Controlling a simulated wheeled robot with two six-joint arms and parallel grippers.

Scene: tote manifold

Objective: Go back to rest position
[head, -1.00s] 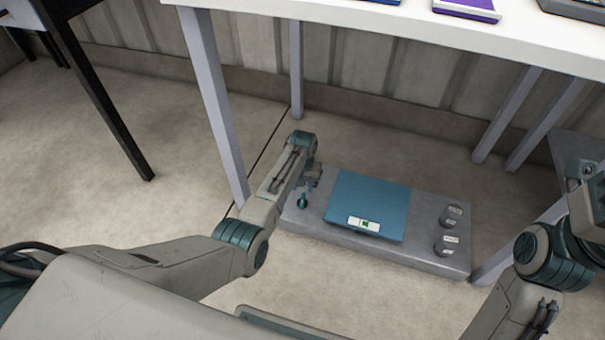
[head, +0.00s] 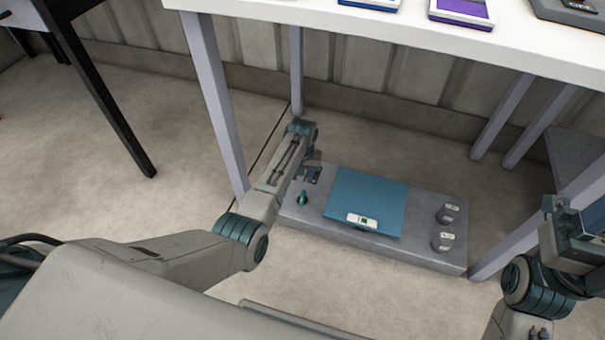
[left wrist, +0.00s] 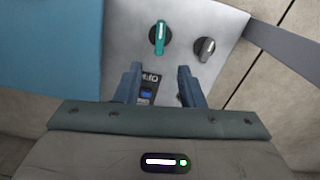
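My left gripper (head: 312,175) is above the left end of a grey slab (head: 420,258) low under the white table. In the left wrist view its two fingers (left wrist: 161,86) stand apart with nothing held between them. A teal knob (left wrist: 160,37) and a dark grey knob (left wrist: 205,48) are on the slab beyond the fingertips. A small dark label or display (left wrist: 147,88) shows between the fingers. My right gripper (head: 578,240) is at the right edge, turned so that its fingers cannot be made out.
A blue panel (head: 370,195) with a white display lies on the slab, beside two grey cylinders (head: 446,213). The white table (head: 400,25) and its legs (head: 212,100) surround the slab. A black-legged table (head: 95,90) stands left. Floor between is clear.

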